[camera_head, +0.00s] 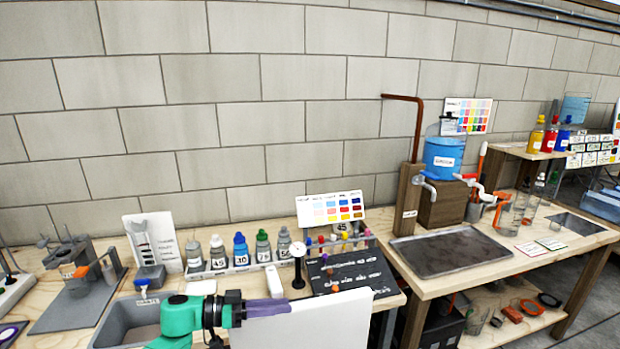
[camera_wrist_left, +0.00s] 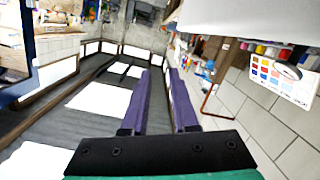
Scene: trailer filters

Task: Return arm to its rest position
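My left arm (camera_head: 183,318), green with a black wrist, comes in at the bottom of the head view. My left gripper (camera_head: 284,307) has purple fingers pointing right, in front of the workbench. In the left wrist view the two fingers of my left gripper (camera_wrist_left: 163,72) stand apart, with a narrow empty gap showing the floor between them. Nothing is held. My right arm and gripper are not in view.
A white panel (camera_head: 310,325) lies just beside the left fingers; I cannot tell what it is. Behind are a workbench with several bottles (camera_head: 240,250), a grey bin (camera_head: 128,320), a black board (camera_head: 352,270) and a colour chart (camera_head: 331,208). A metal tray (camera_head: 450,250) is right.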

